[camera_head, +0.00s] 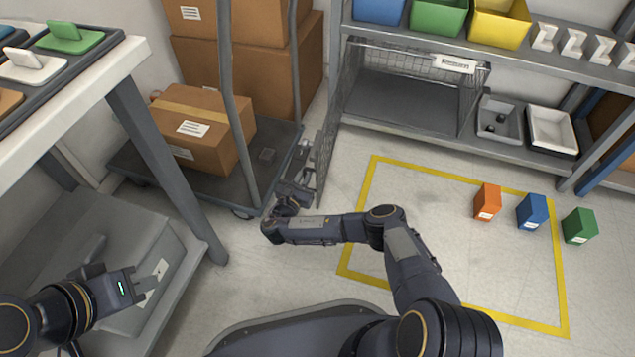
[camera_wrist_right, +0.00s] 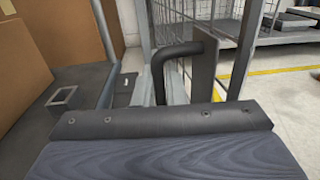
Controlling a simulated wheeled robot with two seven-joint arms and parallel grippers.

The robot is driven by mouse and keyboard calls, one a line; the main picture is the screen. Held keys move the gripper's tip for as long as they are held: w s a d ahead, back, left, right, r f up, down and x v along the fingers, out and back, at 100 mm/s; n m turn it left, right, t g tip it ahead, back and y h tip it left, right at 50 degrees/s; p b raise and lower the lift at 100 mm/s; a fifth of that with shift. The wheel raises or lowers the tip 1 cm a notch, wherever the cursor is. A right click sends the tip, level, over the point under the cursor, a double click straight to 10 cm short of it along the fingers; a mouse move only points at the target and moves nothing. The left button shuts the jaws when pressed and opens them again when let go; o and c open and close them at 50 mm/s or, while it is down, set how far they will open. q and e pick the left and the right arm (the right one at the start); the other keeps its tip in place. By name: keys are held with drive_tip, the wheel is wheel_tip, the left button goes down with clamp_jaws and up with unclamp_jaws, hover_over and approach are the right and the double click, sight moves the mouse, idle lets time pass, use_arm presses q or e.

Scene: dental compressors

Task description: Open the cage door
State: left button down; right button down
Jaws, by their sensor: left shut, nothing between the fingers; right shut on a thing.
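The wire cage (camera_head: 420,62) stands on the lower shelf at the back, with a white label on its top front edge. Its mesh door (camera_head: 326,150) is swung out at the left, standing out from the shelf front, and the cage front is open. My right gripper (camera_head: 297,190) is at the door's near edge, shut on the door handle. The right wrist view shows the dark bent handle (camera_wrist_right: 172,62) beside a grey plate, with the door mesh behind. The exact grip is partly hidden. My left gripper (camera_head: 148,284) is shut and empty at the lower left.
A cart (camera_head: 190,185) with cardboard boxes (camera_head: 203,125) stands close left of the door. Orange (camera_head: 487,201), blue (camera_head: 532,211) and green (camera_head: 579,226) boxes stand on the floor at the right. The yellow-taped floor area (camera_head: 450,240) is otherwise mostly clear beyond my arm.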

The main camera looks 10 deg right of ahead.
drive_tip(key=shift+w+a, duration=0.1)
drive_tip(key=shift+w, duration=0.2)
drive_tip(key=c, duration=1.6)
unclamp_jaws()
